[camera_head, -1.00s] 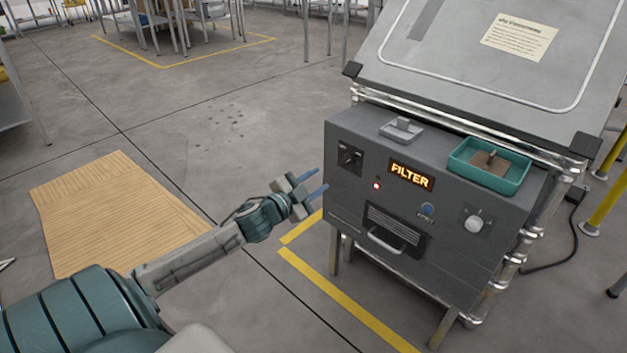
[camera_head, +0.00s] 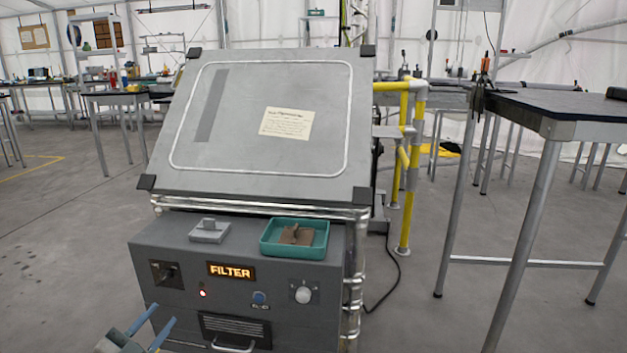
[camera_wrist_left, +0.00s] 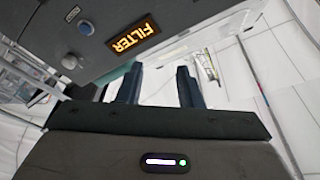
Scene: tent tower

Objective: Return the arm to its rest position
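My left gripper (camera_head: 163,314) is at the bottom left of the head view, in front of the lower left part of the grey machine's control panel (camera_head: 180,240). Its two blue fingers are spread with nothing between them. In the left wrist view the fingers (camera_wrist_left: 159,85) also stand apart and empty, with the tilted panel and its lit FILTER display (camera_wrist_left: 135,36) beyond them. Most of the left arm is out of the head view. My right gripper is in neither view.
A teal tray (camera_head: 322,240) with a brown piece (camera_head: 296,234) and a grey block (camera_head: 209,231) sit on the machine's ledge. A large sloped board (camera_head: 235,110) rises behind. Yellow posts (camera_head: 408,190) and a dark-topped table (camera_head: 560,110) stand right. Floor at left is clear.

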